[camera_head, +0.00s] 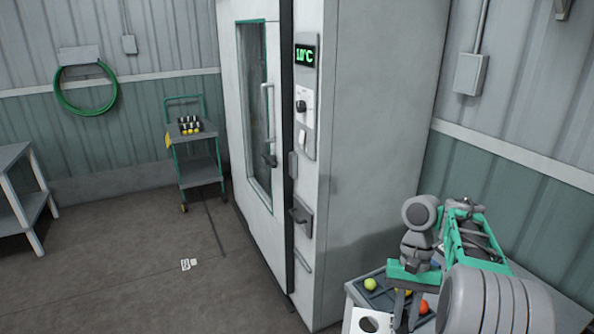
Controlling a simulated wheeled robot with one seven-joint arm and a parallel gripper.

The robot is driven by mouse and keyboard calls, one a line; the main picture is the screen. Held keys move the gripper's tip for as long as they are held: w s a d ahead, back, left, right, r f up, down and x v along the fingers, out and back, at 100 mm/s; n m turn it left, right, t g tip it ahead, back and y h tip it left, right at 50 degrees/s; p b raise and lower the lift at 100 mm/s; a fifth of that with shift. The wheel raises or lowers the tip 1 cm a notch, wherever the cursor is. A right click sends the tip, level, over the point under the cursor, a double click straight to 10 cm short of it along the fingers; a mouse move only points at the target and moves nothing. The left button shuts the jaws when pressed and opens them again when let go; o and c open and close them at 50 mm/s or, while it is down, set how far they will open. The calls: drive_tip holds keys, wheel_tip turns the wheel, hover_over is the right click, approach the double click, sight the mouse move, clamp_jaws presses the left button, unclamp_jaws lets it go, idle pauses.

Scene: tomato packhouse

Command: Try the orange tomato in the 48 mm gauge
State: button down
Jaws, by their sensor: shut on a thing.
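My gripper (405,325) points down at the bottom edge of the head view, over the near side of a bench. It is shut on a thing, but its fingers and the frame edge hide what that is. A red-orange tomato (423,307) shows just right of the fingers. A little yellow-orange shows behind the fingers; I cannot tell what it belongs to. A yellow-green tomato (370,284) lies in a grey tray (377,298). A white plate with a round dark hole (356,328), perhaps the gauge, is left of the fingers, partly cut off; no size marking is readable.
A tall cold cabinet (370,120) with a display reading about 10 °C stands behind the bench. A green trolley (192,133) holding small dark and yellow items stands further back. A grey table (18,185) is at far left. The floor between is mostly clear.

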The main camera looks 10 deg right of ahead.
drive_tip(key=w+a+r+n+h, duration=0.1)
drive_tip(key=w+a+n, duration=0.1)
drive_tip(key=a, duration=0.5)
drive_tip(key=w+a+r+n+h, duration=0.1)
drive_tip(key=a+n, duration=0.1)
drive_tip(key=a, duration=0.5)
drive_tip(key=d+m, duration=0.1)
drive_tip(key=d, duration=0.3)
drive_tip(key=s+d+f+m+y, duration=0.1)
drive_tip(key=d, duration=0.3)
drive_tip(key=s+d+m, duration=0.1)
drive_tip(key=d, duration=0.3)
drive_tip(key=shift+s+d+f+m+y, duration=0.15)
drive_tip(key=shift+d+f+m+y, duration=0.15)
drive_tip(key=shift+d+y, duration=0.1)
drive_tip(key=s+d+f+m+t+y, duration=0.15)
drive_tip(key=s+d+f+m, duration=0.25)
drive_tip(key=s+d+m, duration=0.55)
drive_tip(key=w+d+f+m+t+b, duration=0.1)
drive_tip(key=w+d+f+m+b, duration=0.1)
drive_tip(key=f, duration=0.4)
drive_tip(key=w+d+f+m+t+y+b, duration=0.1)
drive_tip(key=w+d+f+m+t+b, duration=0.1)
drive_tip(key=d+f, duration=0.4)
drive_tip(key=shift+w+f+m+b, duration=0.45)
drive_tip(key=shift+w+f+b, duration=0.15)
drive_tip(key=shift+w, duration=0.7)
drive_tip(key=shift+f+y+b, duration=0.25)
drive_tip(key=shift+f+b, duration=0.15)
drive_tip(key=shift+f, duration=0.35)
